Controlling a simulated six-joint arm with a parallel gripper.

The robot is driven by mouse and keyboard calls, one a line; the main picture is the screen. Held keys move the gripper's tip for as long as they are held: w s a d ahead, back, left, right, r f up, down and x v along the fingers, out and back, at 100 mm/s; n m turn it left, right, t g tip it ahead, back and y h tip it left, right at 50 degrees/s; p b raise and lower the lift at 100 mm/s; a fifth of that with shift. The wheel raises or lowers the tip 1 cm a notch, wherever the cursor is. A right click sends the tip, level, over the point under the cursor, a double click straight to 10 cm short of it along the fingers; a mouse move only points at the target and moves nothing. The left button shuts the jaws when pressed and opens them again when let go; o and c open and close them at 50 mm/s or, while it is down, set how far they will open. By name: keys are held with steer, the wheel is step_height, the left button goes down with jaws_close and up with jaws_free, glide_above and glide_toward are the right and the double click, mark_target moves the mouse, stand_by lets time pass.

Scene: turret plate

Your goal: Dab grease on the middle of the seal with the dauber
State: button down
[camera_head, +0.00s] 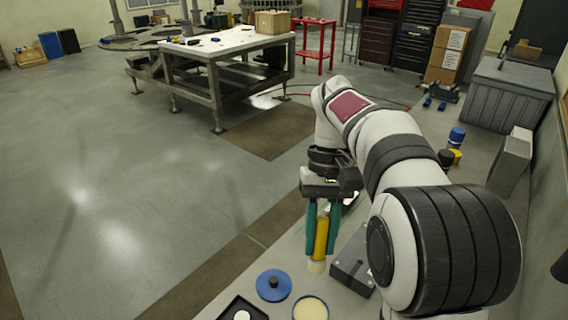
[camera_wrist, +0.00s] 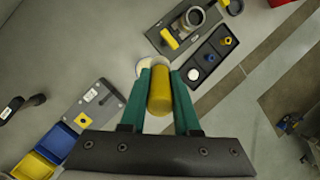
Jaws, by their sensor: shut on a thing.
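My gripper (camera_head: 321,228) is shut on the dauber (camera_head: 321,240), a yellow rod with a pale tip pointing down. In the head view the tip appears above the bench, left of a grey block (camera_head: 345,272). An open blue-rimmed tin of pale yellow grease (camera_head: 310,309) stands nearer the camera, beside a blue lid with a black knob (camera_head: 273,285). A dark fixture with a grey ring (camera_wrist: 195,17) shows in the wrist view. I cannot tell which part is the seal.
A black tray (camera_wrist: 222,60) holds white, blue and yellow round pieces in separate compartments. The grey block with a yellow square (camera_wrist: 90,95), a blue bin (camera_wrist: 62,138) and a yellow bin (camera_wrist: 35,165) lie left in the wrist view. A large grey bin (camera_head: 507,95) stands at the right.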

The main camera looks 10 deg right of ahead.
steer(key=w+a+f+t+y, duration=0.1)
steer(key=a+f, duration=0.6)
steer(key=f, duration=0.1)
steer(key=w+a+f+t+y, duration=0.1)
steer(key=w+a+f, duration=0.1)
steer(key=a+f, duration=0.6)
steer(key=shift+w+a+t+y, duration=0.3)
steer(key=shift+t, duration=0.1)
